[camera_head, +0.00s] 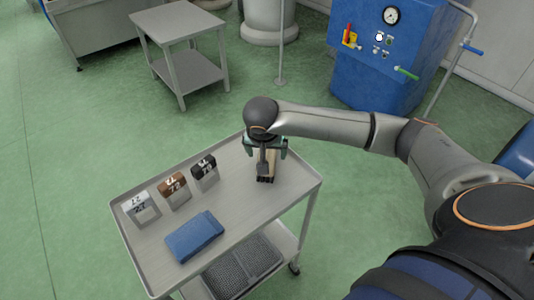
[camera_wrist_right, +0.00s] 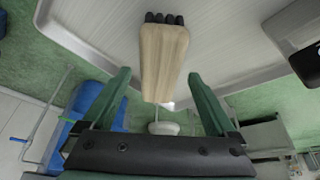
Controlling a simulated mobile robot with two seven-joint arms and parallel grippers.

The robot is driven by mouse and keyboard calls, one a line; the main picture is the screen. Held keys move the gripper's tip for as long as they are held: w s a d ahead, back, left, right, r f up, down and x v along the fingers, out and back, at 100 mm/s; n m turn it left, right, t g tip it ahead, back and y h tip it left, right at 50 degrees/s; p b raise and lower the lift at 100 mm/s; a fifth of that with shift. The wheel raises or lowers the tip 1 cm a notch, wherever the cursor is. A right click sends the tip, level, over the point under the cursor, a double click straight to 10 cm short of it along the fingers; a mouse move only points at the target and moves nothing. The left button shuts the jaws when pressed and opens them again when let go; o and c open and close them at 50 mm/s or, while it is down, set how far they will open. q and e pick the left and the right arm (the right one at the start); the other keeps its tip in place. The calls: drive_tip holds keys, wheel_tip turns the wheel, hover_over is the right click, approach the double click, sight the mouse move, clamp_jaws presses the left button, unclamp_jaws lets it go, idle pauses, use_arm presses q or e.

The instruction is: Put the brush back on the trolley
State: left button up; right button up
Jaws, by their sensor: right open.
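The brush is a pale wooden block with black bristle tufts. In the head view the brush (camera_head: 272,165) is on the top of the grey trolley (camera_head: 235,205), near its far right corner, bristle end toward me. My right gripper (camera_head: 267,150) is over it, its wrist hiding part of the wood. In the right wrist view the brush (camera_wrist_right: 163,62) shows between and beyond the two green fingers of the open right gripper (camera_wrist_right: 159,78), with gaps on both sides. I cannot tell whether the brush rests fully on the trolley top (camera_wrist_right: 232,40). My left gripper is not in view.
On the trolley stand white (camera_head: 141,208), brown (camera_head: 172,190) and black (camera_head: 204,168) numbered blocks and a blue folded item (camera_head: 194,236). Dark mesh trays (camera_head: 243,265) lie on its lower shelf.

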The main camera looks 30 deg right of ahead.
drive_tip(key=p+v, duration=0.1)
drive_tip(key=v, duration=0.8)
drive_tip(key=shift+r, duration=0.3)
drive_tip(key=shift+s+a, duration=0.1)
drive_tip(key=shift+a, duration=0.05)
